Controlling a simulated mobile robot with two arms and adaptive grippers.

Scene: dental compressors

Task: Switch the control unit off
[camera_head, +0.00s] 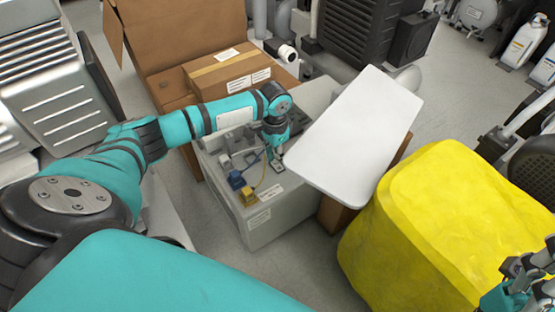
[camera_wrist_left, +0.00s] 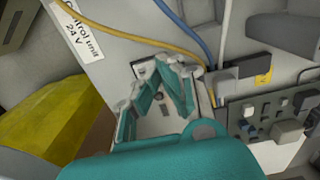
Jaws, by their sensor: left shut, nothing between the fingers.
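The control unit (camera_head: 285,222) is an open grey box with wiring and small parts inside. In the left wrist view its wall (camera_wrist_left: 112,62) carries a label (camera_wrist_left: 78,30) reading "Control unit 24 V". A light plate (camera_wrist_left: 150,126) with a small dark detail, perhaps the switch, lies under my left gripper's fingers. My left gripper (camera_head: 276,161) reaches down into the box from above; in the wrist view its fingers (camera_wrist_left: 172,64) are shut and empty over the plate. Whether they touch it I cannot tell. My right gripper (camera_head: 520,275) is partly in view at the lower right edge.
A white panel (camera_head: 355,135) stands tilted right beside the box. A large yellow object (camera_head: 440,225) fills the lower right. Cardboard boxes (camera_head: 228,70) stand behind. Blue and yellow cables (camera_wrist_left: 180,25) run close to the fingers, with a circuit board (camera_wrist_left: 265,115) beside them.

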